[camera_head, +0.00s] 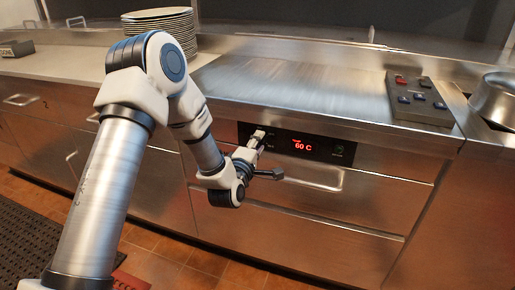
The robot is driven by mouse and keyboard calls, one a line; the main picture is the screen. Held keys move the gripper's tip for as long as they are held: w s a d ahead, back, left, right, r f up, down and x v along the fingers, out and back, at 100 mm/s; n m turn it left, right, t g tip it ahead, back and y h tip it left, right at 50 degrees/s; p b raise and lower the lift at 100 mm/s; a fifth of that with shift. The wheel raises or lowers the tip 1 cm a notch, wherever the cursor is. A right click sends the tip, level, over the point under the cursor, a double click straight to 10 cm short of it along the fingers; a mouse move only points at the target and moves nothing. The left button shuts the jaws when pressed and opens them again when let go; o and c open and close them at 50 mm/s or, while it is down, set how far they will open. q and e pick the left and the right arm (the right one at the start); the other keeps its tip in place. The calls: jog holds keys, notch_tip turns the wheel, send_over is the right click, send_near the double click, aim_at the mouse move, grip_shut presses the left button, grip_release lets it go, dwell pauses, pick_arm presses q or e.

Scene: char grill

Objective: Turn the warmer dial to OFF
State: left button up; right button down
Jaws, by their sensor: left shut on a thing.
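The warmer's black control panel (320,149) is on the front of the steel drawer unit. Its red display (303,146) reads "60 C". My left gripper (257,138) is at the left end of this panel, shut on the warmer dial. The gripper and wrist hide the dial, so its pointer setting cannot be read. My right gripper is not in view.
A drawer handle (312,183) sticks out just below the panel. A grey button box (419,101) stands on the steel counter (290,85) above. A stack of plates (160,20) is at the back left, and a round pot (495,98) at the right.

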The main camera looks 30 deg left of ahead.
pick_arm(q)
jog(key=shift+n, duration=0.3)
jog(key=o, duration=1.1)
jog(key=shift+o, duration=0.2)
jog(key=v, duration=1.2)
